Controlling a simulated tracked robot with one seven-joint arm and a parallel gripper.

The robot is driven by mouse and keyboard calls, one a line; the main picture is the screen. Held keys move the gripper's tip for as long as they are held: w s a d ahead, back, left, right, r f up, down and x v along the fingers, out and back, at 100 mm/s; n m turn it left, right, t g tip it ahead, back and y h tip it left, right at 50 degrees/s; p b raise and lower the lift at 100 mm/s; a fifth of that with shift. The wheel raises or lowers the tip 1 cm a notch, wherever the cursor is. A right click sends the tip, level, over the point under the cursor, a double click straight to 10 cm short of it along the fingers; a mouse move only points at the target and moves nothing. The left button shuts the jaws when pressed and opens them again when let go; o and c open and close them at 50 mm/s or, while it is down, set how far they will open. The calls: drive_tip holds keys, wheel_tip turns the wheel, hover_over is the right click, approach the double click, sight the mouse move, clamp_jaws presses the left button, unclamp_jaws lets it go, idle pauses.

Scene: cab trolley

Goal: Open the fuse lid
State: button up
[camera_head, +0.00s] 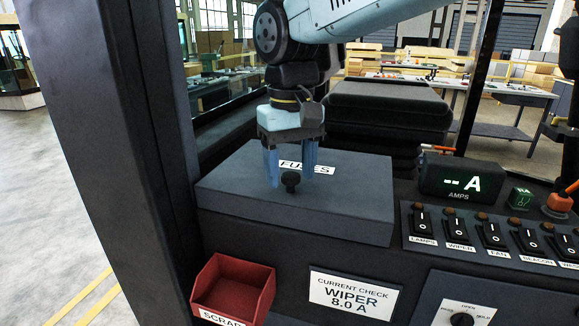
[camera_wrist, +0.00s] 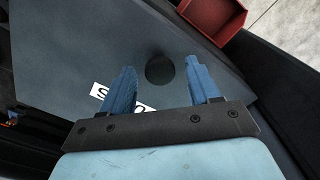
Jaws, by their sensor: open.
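The fuse lid (camera_head: 345,196) is a flat dark grey cover with a white FUSES label (camera_head: 305,167) on top, and it lies closed on the console. A round black knob (camera_head: 291,180) stands on the lid near its front edge. My gripper (camera_head: 290,180) points down over the lid with its two blue fingers apart, one to each side of the knob. In the wrist view the knob (camera_wrist: 160,69) shows between the open fingertips, with a gap to each finger. The label is partly hidden behind a finger there.
A red SCRAP bin (camera_head: 234,289) is at the front left of the console. A row of switches (camera_head: 490,236) and an AMPS display (camera_head: 450,178) are to the right. A dark window post (camera_head: 120,150) rises on the left. A black seat (camera_head: 388,115) is behind the lid.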

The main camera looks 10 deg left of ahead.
clamp_jaws()
idle(0.7)
